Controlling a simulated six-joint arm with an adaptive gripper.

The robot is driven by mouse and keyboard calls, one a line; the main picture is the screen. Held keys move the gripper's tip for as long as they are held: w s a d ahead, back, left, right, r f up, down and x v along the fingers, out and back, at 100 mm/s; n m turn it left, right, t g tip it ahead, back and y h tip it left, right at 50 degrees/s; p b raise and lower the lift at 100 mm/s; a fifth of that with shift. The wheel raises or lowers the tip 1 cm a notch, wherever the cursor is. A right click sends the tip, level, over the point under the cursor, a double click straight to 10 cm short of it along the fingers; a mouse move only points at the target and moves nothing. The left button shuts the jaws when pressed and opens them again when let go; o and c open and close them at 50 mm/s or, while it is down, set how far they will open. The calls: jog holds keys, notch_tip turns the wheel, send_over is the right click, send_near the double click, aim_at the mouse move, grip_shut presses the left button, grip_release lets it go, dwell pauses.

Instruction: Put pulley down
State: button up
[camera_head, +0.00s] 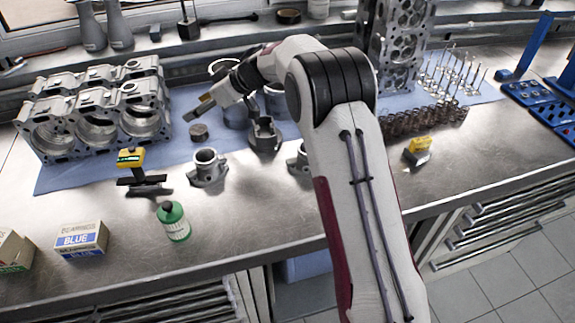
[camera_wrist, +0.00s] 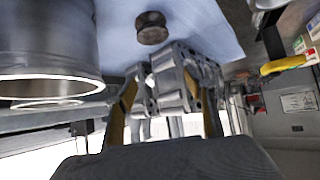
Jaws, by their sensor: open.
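The pulley, a small dark grooved disc (camera_head: 199,132), appears to rest on the blue cloth, right of the engine block. In the wrist view the pulley (camera_wrist: 152,27) is near the top, beyond the fingertips and apart from them. My gripper (camera_head: 203,106) shows just above the pulley in the head view. In the wrist view its two yellowish fingers (camera_wrist: 167,95) are spread with nothing held between them. Its exact height above the cloth is hard to tell.
The engine block (camera_head: 98,115) stands at left. Cylinder liners (camera_head: 236,113) and a grey casting (camera_head: 264,136) are close right of my gripper. A flanged housing (camera_head: 208,168) and a green-capped bottle (camera_head: 173,222) stand nearer the front. Blue cloth (camera_head: 185,100) is bare around the pulley.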

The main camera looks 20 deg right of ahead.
jog(key=d+r+m+t+h, duration=0.1)
jog(key=d+r+m+t, duration=0.2)
jog(key=r, duration=0.6)
jog(key=d+r+t+h, duration=0.2)
jog(key=d+r+t, duration=0.15)
jog(key=r, duration=0.55)
jog(key=s+d+r+m+t+h, duration=0.1)
jog(key=s+d+r+m+h, duration=0.6)
jog(key=s+d, duration=0.5)
jog(key=s+d+f+m+g+h, duration=0.1)
jog(key=s+d+f+g, duration=0.15)
jog(key=s, duration=0.65)
jog(key=s+d+f+g+h, duration=0.1)
jog(key=s+d, duration=0.2)
jog(key=s, duration=0.6)
jog(key=s+a+f+g+y, duration=0.1)
jog(key=s+a+f+g, duration=0.1)
jog(key=s+f, duration=0.4)
jog(key=s+a+f+g+y, duration=0.2)
jog(key=s+a+f, duration=0.2)
jog(key=s, duration=1.1)
notch_tip(320, 180, down, 2)
jog(key=shift+s+f, duration=0.1)
jog(key=shift+s, duration=0.15)
